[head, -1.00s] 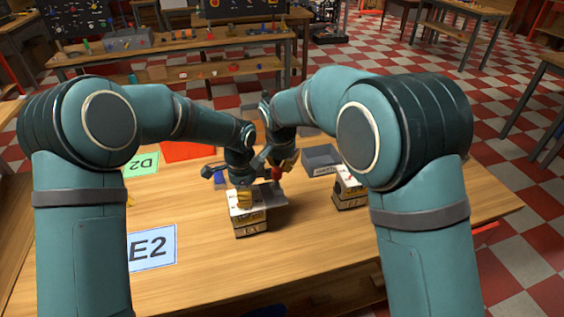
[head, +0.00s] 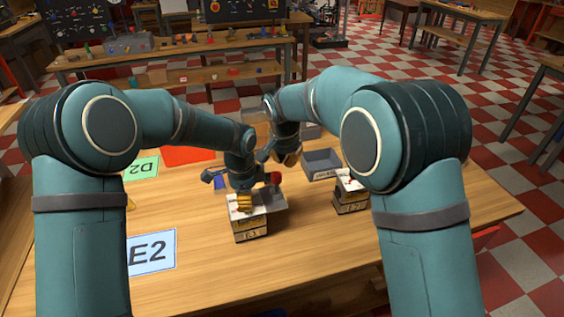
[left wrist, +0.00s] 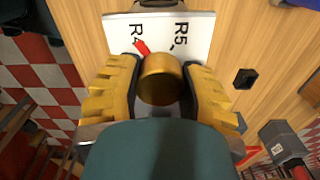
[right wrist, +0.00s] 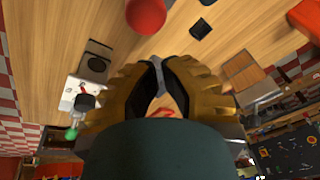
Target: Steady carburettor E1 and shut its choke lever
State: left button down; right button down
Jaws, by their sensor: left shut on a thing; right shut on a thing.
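Carburettor E1 (head: 250,228) is a pale box with a white top, standing on the wooden table; its small front label is hard to read. My left gripper (head: 244,202) is above it, shut on its brass cylinder (left wrist: 160,80), with a finger on each side. A white plate marked R4 and R5 (left wrist: 158,32) and a red pointer (left wrist: 142,47) show beside the cylinder. The choke lever's red ball (head: 273,178) stands at the box's back right.
A second, similar box (head: 350,194) stands to the right, partly behind my right arm. A grey tray (head: 322,162) lies behind it. Cards marked E2 (head: 152,252) and D2 (head: 142,167) lie at the left. The front middle of the table is clear.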

jog(key=w+d, duration=0.1)
jog(key=w, duration=0.1)
notch_tip(320, 180, up, 9)
send_over(276, 184)
jog(key=w+d, duration=0.2)
jog(key=w, duration=0.2)
jog(key=s+d+f+m+y, duration=0.5)
jog(key=s+d+m+y, duration=0.45)
jog(key=m, duration=0.75)
jog(key=w+a+f+m+t+h, duration=0.1)
jog(key=w+a+f, duration=0.3)
jog(key=a+f, duration=0.3)
jog(key=shift+w+a, duration=0.25)
jog(key=shift+a, duration=0.3)
jog(key=shift+f, duration=0.1)
